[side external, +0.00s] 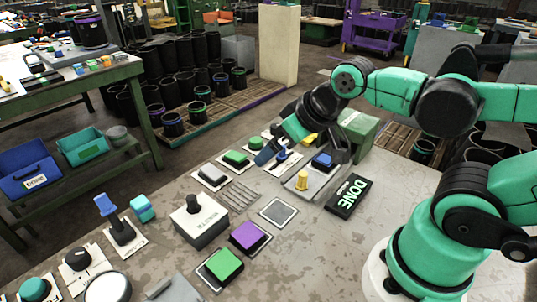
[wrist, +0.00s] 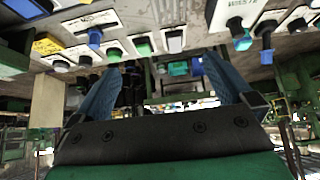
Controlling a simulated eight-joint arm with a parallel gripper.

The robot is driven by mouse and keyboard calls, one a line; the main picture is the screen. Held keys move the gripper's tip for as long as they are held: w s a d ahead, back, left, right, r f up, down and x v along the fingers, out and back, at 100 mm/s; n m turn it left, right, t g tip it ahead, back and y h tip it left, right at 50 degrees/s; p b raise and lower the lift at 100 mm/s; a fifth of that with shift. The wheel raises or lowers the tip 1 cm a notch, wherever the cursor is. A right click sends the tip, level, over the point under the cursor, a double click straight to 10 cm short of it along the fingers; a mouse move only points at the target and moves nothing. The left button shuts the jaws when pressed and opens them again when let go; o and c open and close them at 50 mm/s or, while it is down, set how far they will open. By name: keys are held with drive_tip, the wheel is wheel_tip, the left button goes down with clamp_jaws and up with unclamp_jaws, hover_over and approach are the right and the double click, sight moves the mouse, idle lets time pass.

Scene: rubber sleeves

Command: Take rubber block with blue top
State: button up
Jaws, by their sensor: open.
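A block with a blue top (side external: 323,160) sits on a grey plate (side external: 302,186) beside a yellow peg (side external: 301,178), at the back of the table in the side view. A blue shape at the top left corner of the wrist view (wrist: 25,8) may be the same block; I cannot be sure. A light blue cube (side external: 143,207) lies farther left on the table. My gripper (side external: 287,146) is over the back edge of the table, left of the blue-topped block. In the wrist view its two blue fingers are spread, with nothing between them (wrist: 160,64).
A blue knob (side external: 281,155) stands close to my fingers. The table's front right is bare.

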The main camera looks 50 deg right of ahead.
drive_tip(key=g, duration=0.7)
hover_over(325, 159)
wheel_tip(325, 159, down, 6)
drive_tip(key=shift+w+a+f, duration=0.1)
drive_tip(key=shift+a+f, duration=0.05)
drive_tip(key=shift+f, duration=0.1)
drive_tip(key=shift+d+f, duration=0.25)
drive_tip(key=shift+f, duration=2.75)
drive_tip(key=c, duration=1.5)
drive_tip(key=shift+r, duration=0.15)
